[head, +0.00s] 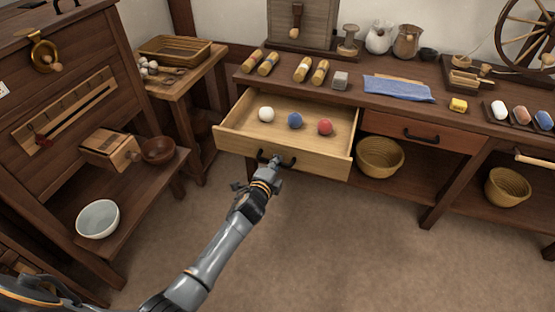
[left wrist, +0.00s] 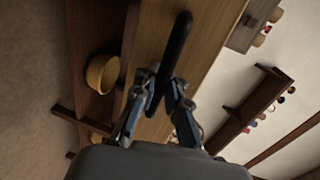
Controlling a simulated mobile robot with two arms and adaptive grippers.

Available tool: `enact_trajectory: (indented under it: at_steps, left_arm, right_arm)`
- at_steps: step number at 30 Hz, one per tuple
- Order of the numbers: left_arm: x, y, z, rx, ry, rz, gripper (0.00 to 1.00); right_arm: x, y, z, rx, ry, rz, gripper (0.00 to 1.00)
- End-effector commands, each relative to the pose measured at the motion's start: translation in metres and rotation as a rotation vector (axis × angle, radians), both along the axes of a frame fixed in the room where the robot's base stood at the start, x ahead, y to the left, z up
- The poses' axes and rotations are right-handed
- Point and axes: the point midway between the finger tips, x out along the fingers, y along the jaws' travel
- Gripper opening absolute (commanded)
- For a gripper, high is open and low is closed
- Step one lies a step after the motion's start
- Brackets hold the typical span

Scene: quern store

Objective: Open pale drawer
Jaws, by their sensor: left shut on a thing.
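The pale drawer (head: 230,135) stands pulled out from the dark wooden bench in the head view. Inside it lie a white ball (head: 266,114), a blue ball (head: 295,120) and a red ball (head: 325,127). My left gripper (head: 275,164) is at the drawer's front, shut on its dark handle (head: 288,161). In the left wrist view the black handle (left wrist: 178,45) passes between the two fingers of my left gripper (left wrist: 163,88), with the pale drawer front (left wrist: 205,45) behind it. My right gripper is not in view.
A reddish drawer (head: 425,133) beside the pale one is shut. Woven baskets (head: 380,157) stand below on the bench's shelf. A blue cloth (head: 397,88) and several rolls lie on top. A side stand with a white bowl (head: 98,219) is at left. The floor in front is clear.

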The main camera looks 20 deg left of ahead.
Motion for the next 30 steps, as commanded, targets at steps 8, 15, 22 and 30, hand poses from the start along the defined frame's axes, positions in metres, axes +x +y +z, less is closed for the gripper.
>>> enact_trajectory:
  at_steps: [8,15,22,30]
  left_arm:
    - [0.000,0.000,0.002,0.000,-0.005,0.000,0.00]
    - [0.000,0.000,0.002,0.000,-0.004,0.000,0.22]
    - [-0.001,0.000,0.001,0.000,-0.003,0.000,0.22]
    - [-0.023,0.001,0.004,0.003,-0.002,-0.001,0.22]
  right_arm:
    - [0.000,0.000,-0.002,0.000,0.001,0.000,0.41]
    - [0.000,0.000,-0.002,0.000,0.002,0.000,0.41]
    - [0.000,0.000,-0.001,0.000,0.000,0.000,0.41]
    - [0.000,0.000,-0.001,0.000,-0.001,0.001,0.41]
